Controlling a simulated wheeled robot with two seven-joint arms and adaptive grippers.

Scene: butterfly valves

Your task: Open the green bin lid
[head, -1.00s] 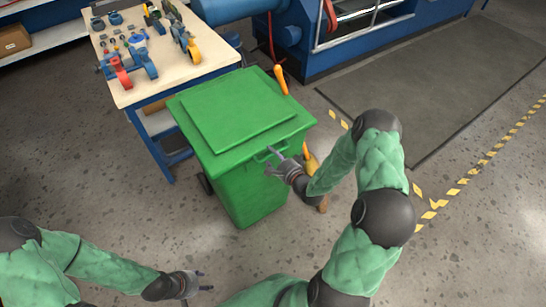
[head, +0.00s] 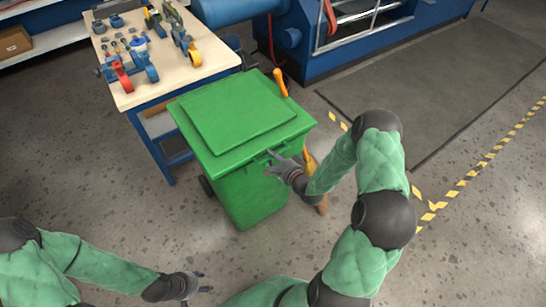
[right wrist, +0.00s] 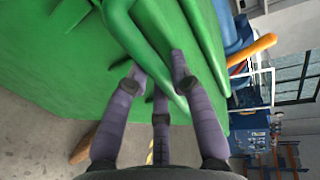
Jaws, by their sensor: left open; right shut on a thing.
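The green bin (head: 245,185) stands on the floor at the middle, its flat green lid (head: 240,110) down. A green handle bar (head: 262,157) runs along the lid's front edge. My right gripper (head: 274,160) is at this handle, shut on it. In the right wrist view, the fingers of my right gripper (right wrist: 158,85) close around the green handle (right wrist: 165,68) by the bin's front; part of the handle is hidden by the fingers. My left gripper (head: 200,282) is open and empty, low over the floor, well away from the bin.
A workbench (head: 185,75) with valves and small parts stands behind and left of the bin. A blue machine (head: 310,45) is behind it. A broom with an orange handle (head: 281,83) leans behind the bin. A dark mat (head: 420,90) lies right; floor to the left is clear.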

